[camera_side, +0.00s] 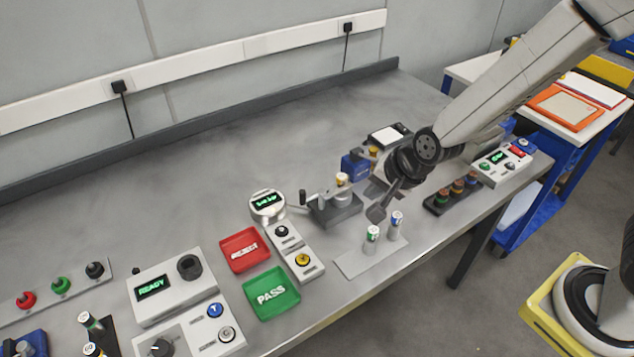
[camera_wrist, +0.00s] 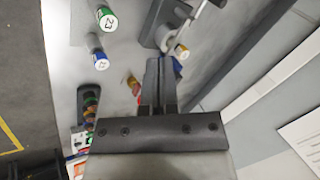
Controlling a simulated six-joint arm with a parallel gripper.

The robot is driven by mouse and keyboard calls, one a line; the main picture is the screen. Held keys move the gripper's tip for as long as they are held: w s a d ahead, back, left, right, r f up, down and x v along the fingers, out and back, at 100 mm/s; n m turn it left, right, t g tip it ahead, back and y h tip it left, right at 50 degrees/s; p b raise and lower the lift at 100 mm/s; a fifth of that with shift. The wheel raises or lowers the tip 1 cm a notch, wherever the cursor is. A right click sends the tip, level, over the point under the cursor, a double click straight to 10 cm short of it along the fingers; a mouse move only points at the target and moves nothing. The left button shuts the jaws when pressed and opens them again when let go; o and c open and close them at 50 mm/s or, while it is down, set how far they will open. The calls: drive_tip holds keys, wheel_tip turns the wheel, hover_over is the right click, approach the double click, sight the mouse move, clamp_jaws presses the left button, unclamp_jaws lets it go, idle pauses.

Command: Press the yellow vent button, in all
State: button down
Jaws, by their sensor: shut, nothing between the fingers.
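A yellow round button (camera_side: 303,259) sits on the front part of a narrow light box, beside the red and green trays. A black button (camera_side: 281,231) is on the same box, behind it. A round gauge (camera_side: 267,204) with a green-lit display stands at the box's back end. My gripper (camera_side: 377,212) is shut and empty, pointing down to the right of the box, near a dark lever fixture and two vials. It is well apart from the yellow button. In the wrist view the shut fingers (camera_wrist: 160,66) show beside the fixture; the yellow button is not visible there.
A dark lever fixture (camera_side: 337,211) holding a vial lies between my gripper and the gauge. Green-capped (camera_side: 373,233) and blue-capped (camera_side: 396,220) vials stand upright on a plate (camera_side: 350,265) below my gripper. The red REJECT tray (camera_side: 233,258) and green PASS tray (camera_side: 258,303) lie left of the button.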

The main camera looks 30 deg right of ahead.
sight(306, 260)
drive_tip(key=w+a+f+m+t, duration=0.1)
drive_tip(key=a+f+m, duration=0.1)
drive_tip(key=a+m, duration=0.4)
drive_tip(key=w+a+f+m+t, duration=0.1)
drive_tip(key=w+a+m+t, duration=0.1)
drive_tip(key=a+m, duration=0.4)
drive_tip(key=shift+w+a+f+m, duration=0.3)
drive_tip(key=shift+a+f+m, duration=0.1)
drive_tip(key=shift+m, duration=0.5)
drive_tip(key=shift+f, duration=0.1)
drive_tip(key=shift+f, duration=4.3)
drive_tip(key=shift+f, duration=0.8)
drive_tip(key=shift+r, duration=0.75)
drive_tip(key=shift+r, duration=0.1)
